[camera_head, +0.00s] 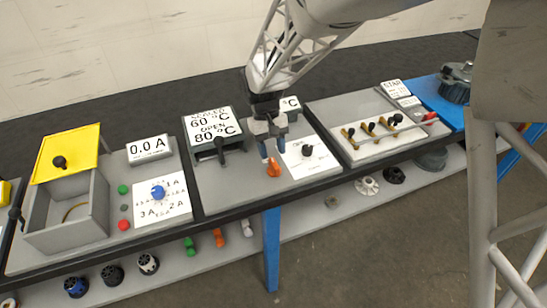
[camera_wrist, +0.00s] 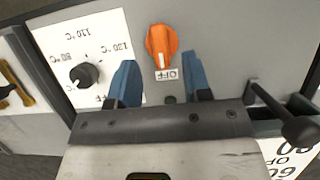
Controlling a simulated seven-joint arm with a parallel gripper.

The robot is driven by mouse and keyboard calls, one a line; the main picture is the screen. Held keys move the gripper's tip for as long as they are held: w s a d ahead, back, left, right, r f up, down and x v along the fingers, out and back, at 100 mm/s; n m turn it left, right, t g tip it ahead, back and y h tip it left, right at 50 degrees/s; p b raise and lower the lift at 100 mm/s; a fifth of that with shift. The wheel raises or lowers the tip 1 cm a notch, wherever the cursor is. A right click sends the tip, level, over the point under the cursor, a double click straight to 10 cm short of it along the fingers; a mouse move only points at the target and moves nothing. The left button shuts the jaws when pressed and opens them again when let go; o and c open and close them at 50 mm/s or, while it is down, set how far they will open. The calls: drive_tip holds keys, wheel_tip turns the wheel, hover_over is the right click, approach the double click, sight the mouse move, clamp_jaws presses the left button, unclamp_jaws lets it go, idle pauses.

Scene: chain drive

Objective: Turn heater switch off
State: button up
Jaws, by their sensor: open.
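The heater switch is an orange rotary knob (camera_head: 273,168) on the grey middle panel. In the wrist view the orange knob (camera_wrist: 162,45) stands just beyond my fingertips, with its white mark pointing down toward the OFF label (camera_wrist: 167,74). My gripper (camera_head: 266,142) is above the panel, just behind the knob. Its two blue fingers (camera_wrist: 162,82) are apart, with nothing between them. The fingers look apart from the knob.
A black temperature dial (camera_wrist: 84,75) on a white scale sits beside the knob. A black lever (camera_wrist: 290,118) stands on the other side, close to my gripper. The left panel has a box with a raised yellow lid (camera_head: 66,153); the right panel carries a row of black-topped parts (camera_head: 371,127).

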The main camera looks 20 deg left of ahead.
drive_tip(key=shift+v, duration=1.65)
drive_tip(key=shift+d, duration=0.1)
drive_tip(key=s+d+r+m+t+y, duration=0.15)
drive_tip(key=d+r, duration=0.25)
drive_tip(key=d, duration=0.5)
drive_tip(key=s+d+r+m, duration=0.15)
drive_tip(key=d+r, duration=0.25)
drive_tip(key=d, duration=0.4)
drive_tip(key=d+r+m+t+y, duration=0.15)
drive_tip(key=d+r, duration=0.25)
drive_tip(key=d, duration=0.5)
drive_tip(key=s+d+r+m+t, duration=0.2)
drive_tip(key=s+d+m, duration=0.3)
drive_tip(key=s+d, duration=1.1)
drive_tip(key=shift+d+r+t, duration=0.3)
drive_tip(key=shift+d+t, duration=0.1)
drive_tip(key=shift+d, duration=0.45)
